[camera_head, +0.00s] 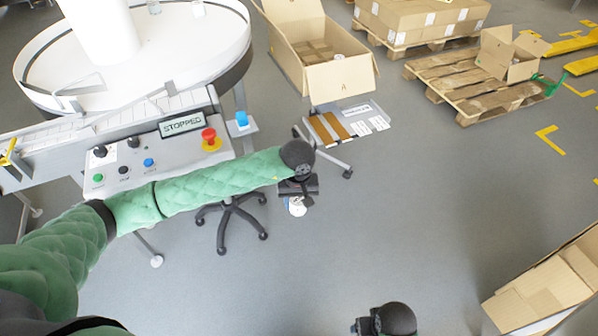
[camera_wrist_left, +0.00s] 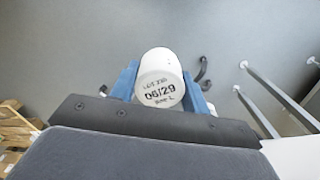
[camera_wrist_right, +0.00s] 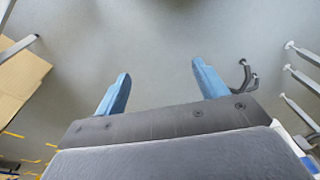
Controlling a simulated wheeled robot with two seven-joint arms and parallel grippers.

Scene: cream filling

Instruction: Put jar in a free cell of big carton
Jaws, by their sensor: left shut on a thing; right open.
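My left gripper (camera_head: 297,197) is shut on a white jar (camera_head: 297,208) and holds it in the air over the floor, in front of the machine. In the left wrist view the jar (camera_wrist_left: 160,78) sits between the blue fingers, with printed text and 06/29 on its end. The big carton (camera_head: 340,80) stands open at the top, beyond the left gripper, with cardboard dividers inside; a light object shows at its near right inside. Cell contents are mostly hidden. My right gripper (camera_wrist_right: 160,85) is open and empty over the floor.
The machine with a round white table (camera_head: 190,68) and a panel reading STOPPED (camera_head: 182,123) is at left. A small stand with labels (camera_head: 345,122) is before the carton. Pallets (camera_head: 480,85) are at back right. Another carton (camera_head: 545,290) is at lower right. The middle floor is clear.

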